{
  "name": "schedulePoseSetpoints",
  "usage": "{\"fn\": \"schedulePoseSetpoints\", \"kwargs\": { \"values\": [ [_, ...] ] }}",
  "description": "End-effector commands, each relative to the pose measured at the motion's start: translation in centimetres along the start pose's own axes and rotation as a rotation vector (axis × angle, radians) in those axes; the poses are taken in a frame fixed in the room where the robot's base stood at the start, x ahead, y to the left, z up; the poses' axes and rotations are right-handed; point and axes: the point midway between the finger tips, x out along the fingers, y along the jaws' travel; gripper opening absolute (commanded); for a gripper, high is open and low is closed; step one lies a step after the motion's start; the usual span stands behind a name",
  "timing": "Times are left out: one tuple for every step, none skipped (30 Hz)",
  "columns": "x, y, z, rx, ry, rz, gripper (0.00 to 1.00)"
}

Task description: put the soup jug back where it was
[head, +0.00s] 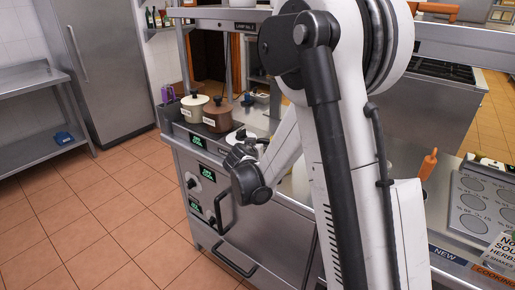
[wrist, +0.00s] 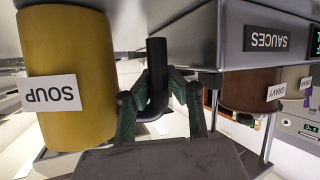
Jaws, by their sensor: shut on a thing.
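The soup jug (wrist: 68,45) is a mustard-yellow cylinder with a white SOUP label. It fills the left of the wrist view, where the picture is upside down. My gripper (wrist: 157,88) is shut on a dark curved handle beside the jug. The handle appears to be the jug's, but its join is not clearly visible. In the head view my gripper (head: 241,145) is small and dark near the counter with the pots. I cannot make out the jug there; my arm blocks part of that area.
A grey ledge labelled SAUCES (wrist: 269,39) is close to my gripper. A brown gravy pot (wrist: 249,88) stands on it. In the head view the brown pot (head: 217,116) and a cream pot (head: 192,108) stand on the counter. Open tiled floor (head: 110,220) lies left.

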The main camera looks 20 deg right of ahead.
Motion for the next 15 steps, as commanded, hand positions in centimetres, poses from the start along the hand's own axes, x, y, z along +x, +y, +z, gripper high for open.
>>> {"fn": "schedulePoseSetpoints", "kwargs": {
  "values": [
    [0.06, -0.02, 0.11, -0.001, 0.001, 0.000, 0.00],
    [0.08, -0.02, 0.16, -0.001, 0.001, 0.000, 0.00],
    [0.10, -0.03, 0.22, -0.001, 0.001, 0.000, 0.00],
    [0.10, -0.03, 0.22, -0.001, 0.001, 0.000, 0.10],
    [0.08, -0.02, 0.17, -0.001, 0.001, 0.000, 0.14],
    [0.07, -0.02, 0.16, -0.001, 0.001, 0.000, 0.20],
    [0.07, -0.02, 0.16, -0.001, 0.000, 0.000, 0.24],
    [0.07, -0.02, 0.15, -0.001, 0.000, 0.000, 0.28],
    [0.07, -0.02, 0.16, -0.001, 0.000, 0.000, 0.32],
    [0.07, -0.02, 0.16, -0.001, 0.000, 0.000, 0.32],
    [0.07, -0.02, 0.16, 0.000, 0.000, 0.000, 0.32],
    [0.07, -0.02, 0.16, 0.000, 0.000, 0.000, 0.32],
    [0.07, -0.02, 0.16, 0.000, 0.000, 0.000, 0.32],
    [0.07, -0.03, 0.16, 0.000, 0.000, 0.000, 0.32],
    [0.08, -0.03, 0.19, 0.000, 0.000, 0.000, 0.32]
  ]
}}
